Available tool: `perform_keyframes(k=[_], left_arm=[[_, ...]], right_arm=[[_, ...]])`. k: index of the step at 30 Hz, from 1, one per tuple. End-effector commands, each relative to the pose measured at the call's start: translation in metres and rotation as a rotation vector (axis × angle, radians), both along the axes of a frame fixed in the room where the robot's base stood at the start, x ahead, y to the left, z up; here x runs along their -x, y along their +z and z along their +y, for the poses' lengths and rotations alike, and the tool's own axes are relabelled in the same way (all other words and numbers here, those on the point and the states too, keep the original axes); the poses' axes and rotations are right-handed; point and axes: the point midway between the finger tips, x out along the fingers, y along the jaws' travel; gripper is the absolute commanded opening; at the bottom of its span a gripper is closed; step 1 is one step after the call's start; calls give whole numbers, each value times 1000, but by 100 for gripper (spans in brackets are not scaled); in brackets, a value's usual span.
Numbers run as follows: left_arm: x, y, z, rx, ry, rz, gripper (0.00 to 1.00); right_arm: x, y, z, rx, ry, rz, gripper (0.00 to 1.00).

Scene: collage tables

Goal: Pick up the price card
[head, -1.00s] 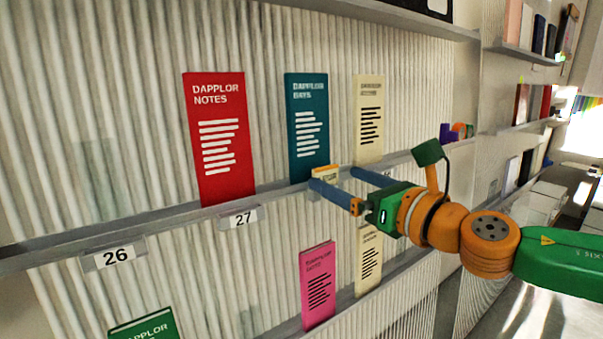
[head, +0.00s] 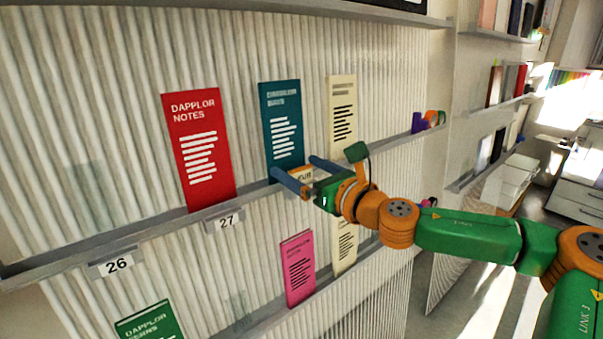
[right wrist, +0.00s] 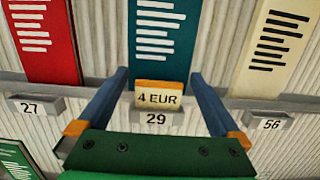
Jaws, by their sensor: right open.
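The price card (right wrist: 158,95), orange-topped and reading "4 EUR", stands on the shelf edge above label 29 (right wrist: 156,119), in front of the teal booklet (right wrist: 160,40). In the head view the card (head: 302,175) is partly hidden by my right gripper (head: 294,166). That gripper is open, its two blue fingers reaching toward the shelf. In the right wrist view the fingers of my right gripper (right wrist: 159,74) lie on either side of the card, with gaps on both sides. My left gripper is not in view.
A red booklet (head: 199,150) stands left of the teal one and a cream booklet (head: 342,115) to its right. The shelf ledge (head: 165,233) carries labels 26 and 27. A pink booklet (head: 298,270) stands on the lower shelf. Coloured shapes (head: 428,121) sit farther right.

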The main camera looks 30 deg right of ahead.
Motion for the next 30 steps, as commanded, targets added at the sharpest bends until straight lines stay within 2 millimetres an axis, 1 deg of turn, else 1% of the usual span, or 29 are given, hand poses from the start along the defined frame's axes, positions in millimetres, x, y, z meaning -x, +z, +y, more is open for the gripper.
perform_keyframes(k=[4,5,6,8,9,11,12,13,14,20,23,30], left_arm=[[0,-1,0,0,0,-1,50],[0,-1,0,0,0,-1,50],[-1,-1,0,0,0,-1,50],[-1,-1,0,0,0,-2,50],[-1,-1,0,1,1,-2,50],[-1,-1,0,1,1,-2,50],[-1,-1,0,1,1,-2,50],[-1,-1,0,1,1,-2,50],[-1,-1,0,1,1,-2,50],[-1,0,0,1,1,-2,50],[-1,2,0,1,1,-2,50],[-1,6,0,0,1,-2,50]], right_arm=[[0,0,0,0,0,0,100],[0,0,0,0,0,0,92],[0,0,0,0,0,0,81],[0,-1,0,0,1,0,65],[0,0,0,0,1,0,54],[0,0,0,0,1,0,38],[0,0,0,0,1,0,27],[0,0,0,0,1,0,19],[0,0,0,0,1,0,16],[0,1,0,1,1,0,16],[0,10,1,4,2,-2,16],[0,60,0,10,-1,-4,16]])
